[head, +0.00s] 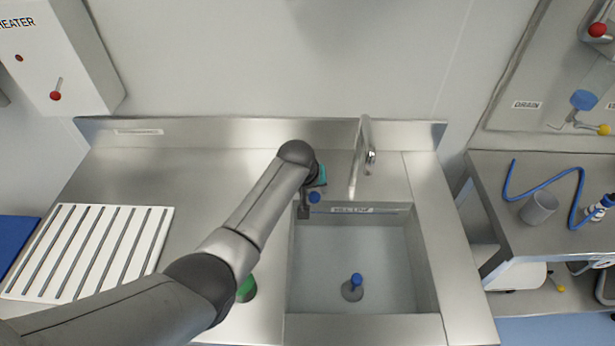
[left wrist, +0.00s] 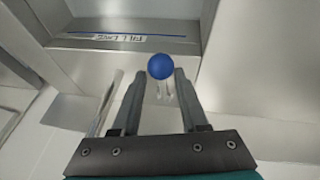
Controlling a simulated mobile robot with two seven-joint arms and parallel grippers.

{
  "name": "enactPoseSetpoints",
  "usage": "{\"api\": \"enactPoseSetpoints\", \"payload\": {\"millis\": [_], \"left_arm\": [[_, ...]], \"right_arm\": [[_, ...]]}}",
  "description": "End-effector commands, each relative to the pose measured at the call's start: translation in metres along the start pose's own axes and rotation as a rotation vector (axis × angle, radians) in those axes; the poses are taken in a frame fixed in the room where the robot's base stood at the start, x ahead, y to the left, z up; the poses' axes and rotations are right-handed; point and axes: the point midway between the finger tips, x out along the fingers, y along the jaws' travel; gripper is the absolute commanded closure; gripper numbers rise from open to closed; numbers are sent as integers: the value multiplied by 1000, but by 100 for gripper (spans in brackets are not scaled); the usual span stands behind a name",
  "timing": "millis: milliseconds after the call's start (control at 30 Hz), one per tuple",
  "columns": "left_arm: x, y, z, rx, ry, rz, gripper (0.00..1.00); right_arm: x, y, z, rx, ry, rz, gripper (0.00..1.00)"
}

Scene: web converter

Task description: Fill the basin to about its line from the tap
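The steel basin (head: 427,270) is set into the counter, with a label strip (head: 365,209) on its back wall; in the left wrist view it reads as a fill line (left wrist: 118,37). A plug with a blue knob (head: 354,285) stands on the basin floor. I cannot tell whether there is water. The chrome tap (head: 358,165) stands behind the basin; no stream shows. A blue ball knob (head: 314,197) sits left of the tap. My left gripper (left wrist: 160,75) is open, its fingers on either side of this knob (left wrist: 160,67), with gaps showing. My right gripper is not in view.
A white slatted rack (head: 90,250) lies on the left counter. A green object (head: 246,290) is partly hidden by my left arm. A white heater box (head: 55,50) hangs at upper left. A side bench at right holds a grey cup (head: 538,208) and blue hose (head: 540,187).

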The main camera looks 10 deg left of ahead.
Motion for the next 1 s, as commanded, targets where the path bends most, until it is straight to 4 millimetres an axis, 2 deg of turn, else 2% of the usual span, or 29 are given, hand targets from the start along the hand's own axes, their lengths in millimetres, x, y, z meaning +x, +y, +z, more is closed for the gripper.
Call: {"api": "enactPoseSetpoints", "payload": {"millis": [300, 800, 1000], "left_arm": [[-42, 0, 0, -1, -1, 0, 57], [-114, 0, 1, -2, -3, 0, 57], [-134, 0, 2, -2, -7, -1, 57]], "right_arm": [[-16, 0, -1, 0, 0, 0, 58], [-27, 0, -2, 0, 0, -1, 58], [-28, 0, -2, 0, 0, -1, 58]]}}
